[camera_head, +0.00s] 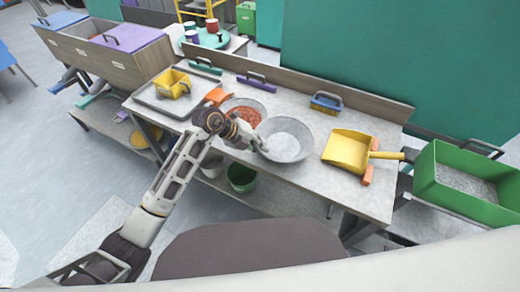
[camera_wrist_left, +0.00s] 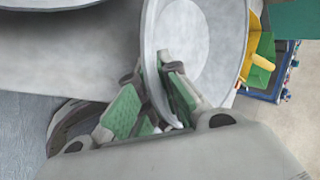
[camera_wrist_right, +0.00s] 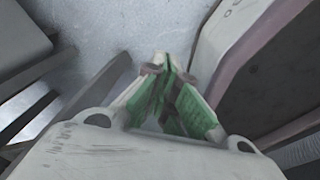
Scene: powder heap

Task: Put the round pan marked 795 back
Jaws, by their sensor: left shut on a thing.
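A round grey pan (camera_head: 285,140) is at the middle of the workbench in the head view. My left gripper (camera_head: 262,148) is shut on its near-left rim. In the left wrist view the pan (camera_wrist_left: 185,45) shows its pale inside, and its rim runs between the fingers of my left gripper (camera_wrist_left: 155,85). No marking 795 is legible. I cannot tell whether the pan touches the bench or is just above it. My right gripper (camera_wrist_right: 162,68) has its fingertips together, with nothing seen between them; it is out of the head view.
A pan of reddish grains (camera_head: 243,112) is beside the grey pan on the workbench (camera_head: 320,185). A yellow dustpan (camera_head: 346,151) lies to the right, a brush (camera_head: 326,101) behind. A green bin (camera_head: 460,190) stands far right.

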